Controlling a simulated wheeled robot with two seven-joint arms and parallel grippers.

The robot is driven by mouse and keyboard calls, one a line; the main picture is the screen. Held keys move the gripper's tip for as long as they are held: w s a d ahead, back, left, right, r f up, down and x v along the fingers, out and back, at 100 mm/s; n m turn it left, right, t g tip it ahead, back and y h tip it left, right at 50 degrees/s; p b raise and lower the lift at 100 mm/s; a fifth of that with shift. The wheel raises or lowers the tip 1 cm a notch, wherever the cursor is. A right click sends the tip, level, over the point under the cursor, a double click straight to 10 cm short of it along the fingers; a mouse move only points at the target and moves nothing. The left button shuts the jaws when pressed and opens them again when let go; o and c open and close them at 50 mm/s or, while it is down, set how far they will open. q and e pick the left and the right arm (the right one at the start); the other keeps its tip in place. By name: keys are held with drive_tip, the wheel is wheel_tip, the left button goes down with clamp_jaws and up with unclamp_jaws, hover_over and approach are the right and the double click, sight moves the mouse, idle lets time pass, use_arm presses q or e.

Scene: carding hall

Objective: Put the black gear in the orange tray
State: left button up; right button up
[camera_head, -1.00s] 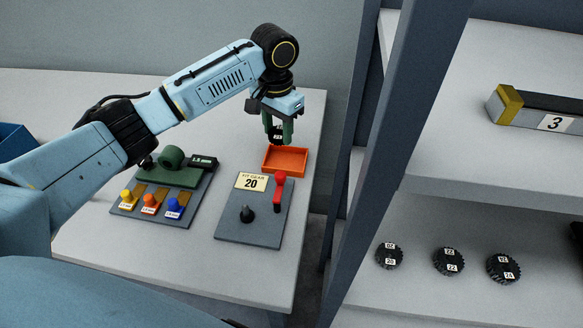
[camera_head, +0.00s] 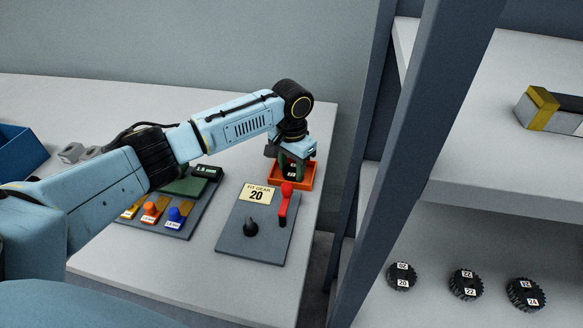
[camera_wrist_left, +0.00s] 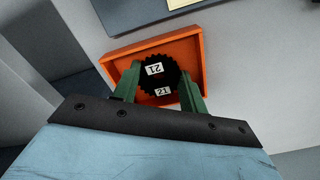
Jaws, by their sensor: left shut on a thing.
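The black gear (camera_wrist_left: 159,75) is between the green fingers of my left gripper (camera_wrist_left: 158,92) in the left wrist view, with white labels that seem to read 21. The fingers are shut on it. The orange tray (camera_wrist_left: 194,46) lies right behind and around the gear in that view. In the head view my left gripper (camera_head: 291,168) points down over the orange tray (camera_head: 307,183), with the fingers inside its outline. The gear is mostly hidden there. I cannot tell whether it touches the tray floor. My right gripper is not in view.
A grey board with a "FIT GEAR 20" sign (camera_head: 257,194), a black peg (camera_head: 250,227) and a red lever (camera_head: 286,203) stands just in front of the tray. A board with coloured knobs (camera_head: 173,215) is to the left. Several black gears (camera_head: 466,284) lie on the right shelf.

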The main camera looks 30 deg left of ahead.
use_arm(q)
drive_tip(key=o, duration=0.6)
drive_tip(key=shift+f, duration=0.1)
drive_tip(key=o, duration=0.4)
drive_tip(key=shift+o, duration=0.2)
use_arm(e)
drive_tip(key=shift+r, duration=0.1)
use_arm(q)
drive_tip(key=shift+r, duration=0.2)
wheel_tip(320, 180, up, 12)
drive_tip(key=p, duration=0.1)
drive_tip(key=shift+p, duration=0.4)
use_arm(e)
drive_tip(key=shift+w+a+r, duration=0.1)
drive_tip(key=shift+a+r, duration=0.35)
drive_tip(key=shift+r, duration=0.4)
